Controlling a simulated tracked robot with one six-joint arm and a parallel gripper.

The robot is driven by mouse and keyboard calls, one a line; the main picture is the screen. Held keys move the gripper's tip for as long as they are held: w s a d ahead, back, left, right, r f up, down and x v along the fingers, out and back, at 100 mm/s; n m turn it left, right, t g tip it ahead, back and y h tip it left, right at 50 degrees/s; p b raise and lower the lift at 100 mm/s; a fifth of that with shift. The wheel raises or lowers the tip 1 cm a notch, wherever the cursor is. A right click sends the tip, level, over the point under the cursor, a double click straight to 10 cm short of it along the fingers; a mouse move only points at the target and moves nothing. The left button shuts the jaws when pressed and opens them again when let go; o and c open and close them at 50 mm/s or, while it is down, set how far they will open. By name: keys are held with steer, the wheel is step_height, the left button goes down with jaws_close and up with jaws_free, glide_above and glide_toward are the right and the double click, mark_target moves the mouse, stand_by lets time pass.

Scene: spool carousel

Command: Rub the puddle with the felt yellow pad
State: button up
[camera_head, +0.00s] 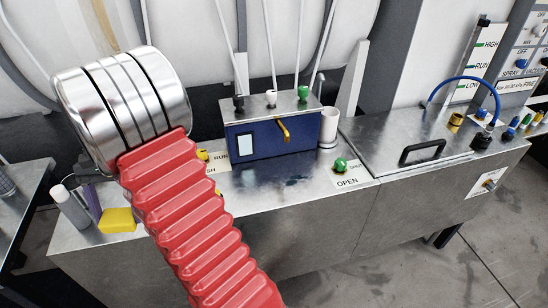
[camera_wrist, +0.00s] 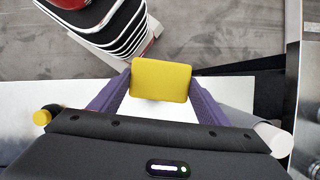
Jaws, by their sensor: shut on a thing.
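The yellow felt pad (camera_head: 117,220) shows at the left end of the metal bench, partly beside my red arm. In the wrist view the pad (camera_wrist: 160,78) sits between the two purple fingers of my gripper (camera_wrist: 160,92), which is shut on it. In the head view only a bit of purple finger shows left of the pad. I cannot tell whether the pad touches the bench. A dark bluish patch (camera_head: 270,176) with small specks lies on the bench before the blue box; I cannot tell whether it is the puddle or a reflection.
The blue box (camera_head: 262,138) with a yellow handle and several levers stands at the back of the bench. A green knob (camera_head: 340,165) by the OPEN label and a lid with a black handle (camera_head: 421,151) are to the right. My arm hides part of the bench top.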

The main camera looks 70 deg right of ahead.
steer(key=w+a+f+n+g+h, duration=0.1)
steer(key=w+a+f+n+h, duration=0.1)
steer(key=w+a+n, duration=0.2)
steer(key=w+a+f+n+g+h, duration=0.1)
steer(key=w+a+f+n, duration=0.2)
steer(key=a+n, duration=0.5)
steer(key=shift+w+a+h, duration=0.4)
steer(key=shift+w+a, duration=0.2)
steer(key=shift+a, duration=0.25)
steer(key=shift+s+d, duration=0.1)
